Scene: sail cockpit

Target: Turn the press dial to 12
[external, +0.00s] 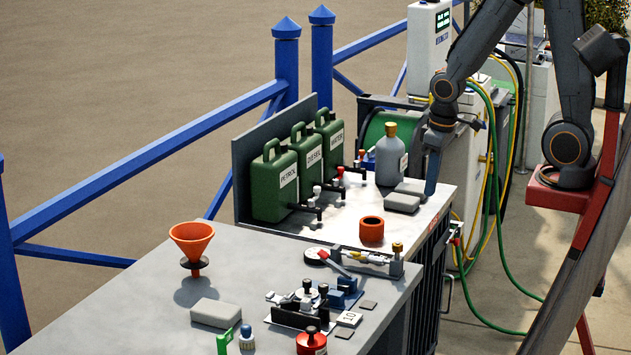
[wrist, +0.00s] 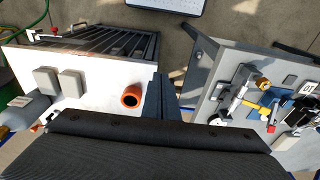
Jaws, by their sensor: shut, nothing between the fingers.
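A small press-like fixture with a black base, silver and black knobs and blue parts (external: 343,296) stands on the near grey bench. A white tag reading 10 (external: 349,319) lies by it. I cannot tell for sure which part is the press dial, nor read its setting. The same cluster shows at the right of the wrist view, with blue parts (wrist: 272,102). My gripper (external: 431,186) is shut and empty, pointing down by the right edge of the far bench, well away from the fixture. Its fingers show in the wrist view (wrist: 163,95).
An orange-brown ring (external: 371,230), grey blocks (external: 402,202), a grey bottle (external: 390,160) and green cans (external: 275,184) stand on the far bench. An orange funnel (external: 192,242), a lever fixture (external: 375,262) and a red round can (external: 311,342) are on the near bench.

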